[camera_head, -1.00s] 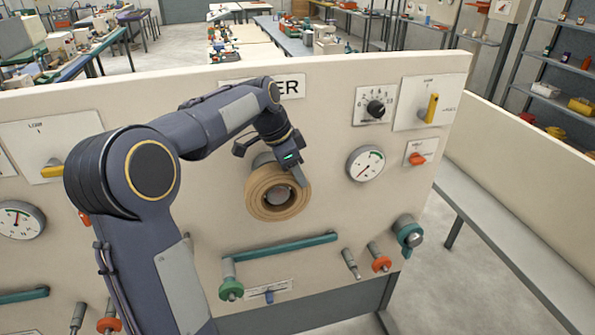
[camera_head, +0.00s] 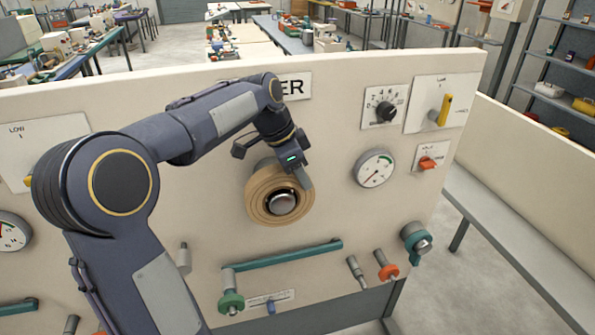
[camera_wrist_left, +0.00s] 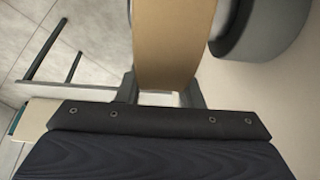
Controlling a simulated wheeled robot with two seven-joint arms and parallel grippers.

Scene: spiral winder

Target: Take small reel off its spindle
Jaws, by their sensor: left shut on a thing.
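The small reel (camera_head: 258,203) is a tan, spirally wound roll on the upright cream panel. The rounded metal end of its spindle (camera_head: 282,203) shows in the reel's centre. My left gripper (camera_head: 300,178) is at the reel's upper right rim, shut on it. In the left wrist view the reel's tan band (camera_wrist_left: 172,40) runs between the two fingers. A dark grey round part (camera_wrist_left: 262,35) stands beside the band there, with a gap between them. How far the reel sits along the spindle is hard to tell. My right gripper is not in view.
A teal bar (camera_head: 285,255) and several knobbed pegs stick out below the reel. A gauge (camera_head: 374,168) and switches sit to its right. A grey bench (camera_head: 480,210) stands right of the panel. The space in front of the reel looks clear.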

